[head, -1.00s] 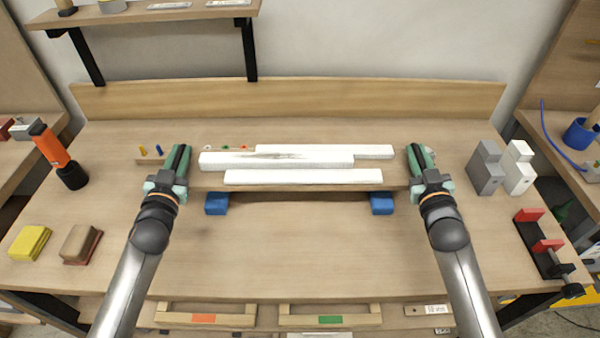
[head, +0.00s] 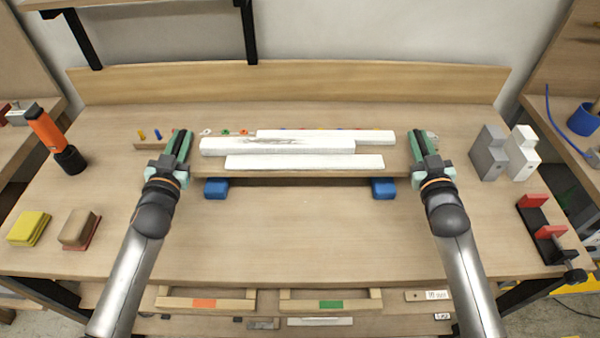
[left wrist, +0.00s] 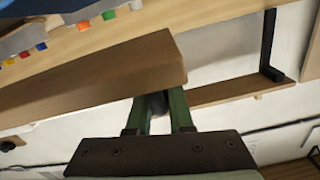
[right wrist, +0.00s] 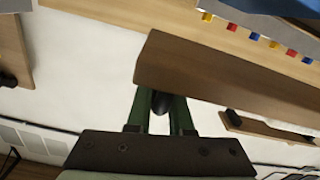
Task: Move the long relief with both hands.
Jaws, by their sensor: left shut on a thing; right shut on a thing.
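The long relief is a wooden board (head: 300,174) with white strips (head: 305,161) of uneven length on its top. It lies level across the middle of the bench, above two blue blocks (head: 216,188) (head: 384,188); I cannot tell whether it touches them. My left gripper (head: 181,147) is shut on its left end and my right gripper (head: 424,147) on its right end. The left wrist view shows the board's end (left wrist: 110,75) at the green fingers (left wrist: 160,108). The right wrist view shows the other end (right wrist: 220,78) at the fingers (right wrist: 161,108).
On the left are an orange-and-black tool (head: 52,138), a yellow block (head: 29,228) and a brown block (head: 79,228). Grey (head: 489,153) and white blocks (head: 521,153) and a red-and-black clamp (head: 545,230) stand at the right. The bench front (head: 300,235) is clear.

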